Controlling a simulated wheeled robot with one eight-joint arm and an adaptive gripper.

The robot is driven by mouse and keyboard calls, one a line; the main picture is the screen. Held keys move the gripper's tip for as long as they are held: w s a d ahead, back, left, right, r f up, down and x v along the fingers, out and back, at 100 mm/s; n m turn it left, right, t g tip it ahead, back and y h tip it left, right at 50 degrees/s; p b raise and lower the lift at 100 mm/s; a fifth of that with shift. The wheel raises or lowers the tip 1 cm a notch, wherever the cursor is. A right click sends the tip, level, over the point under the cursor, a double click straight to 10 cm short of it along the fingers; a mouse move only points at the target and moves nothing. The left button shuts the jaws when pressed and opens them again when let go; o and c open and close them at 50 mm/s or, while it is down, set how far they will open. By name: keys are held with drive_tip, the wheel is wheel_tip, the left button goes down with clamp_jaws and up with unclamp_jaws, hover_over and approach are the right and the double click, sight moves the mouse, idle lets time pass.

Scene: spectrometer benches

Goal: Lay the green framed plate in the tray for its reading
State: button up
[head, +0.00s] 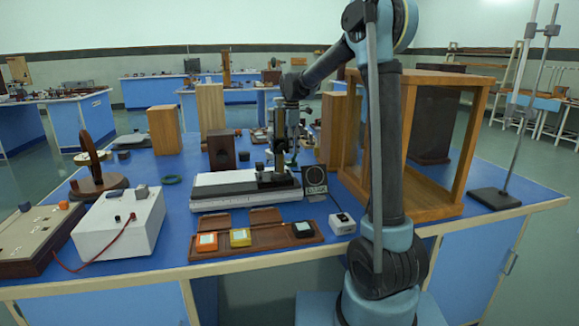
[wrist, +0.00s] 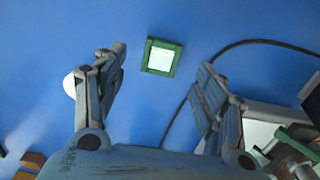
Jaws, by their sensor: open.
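The green framed plate (wrist: 162,57), a small square with a pale centre, lies flat on the blue bench top in the wrist view. My gripper (wrist: 163,60) is open, its two fingers apart on either side of the plate in that view. The plate is not touched by either finger. In the head view my gripper (head: 283,140) points down behind the long black-and-white instrument (head: 245,190); I cannot make out the plate there. Which part is the reading tray is unclear; a green-edged pale piece (wrist: 260,132) shows at the wrist view's lower right.
A brown case (head: 262,238) at the bench front holds orange, yellow and dark framed plates. A wood-framed glass cabinet (head: 440,210) stands right. A white box (head: 120,222) with a red lead stands left. A dark cable (wrist: 240,46) curves right of the plate.

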sight(290, 163)
drive_tip(key=shift+s+a+f, duration=0.1)
drive_tip(key=shift+f, duration=1.4)
drive_tip(key=shift+s+a+f, duration=0.1)
drive_tip(key=shift+f, duration=1.4)
drive_tip(key=c, duration=1.2)
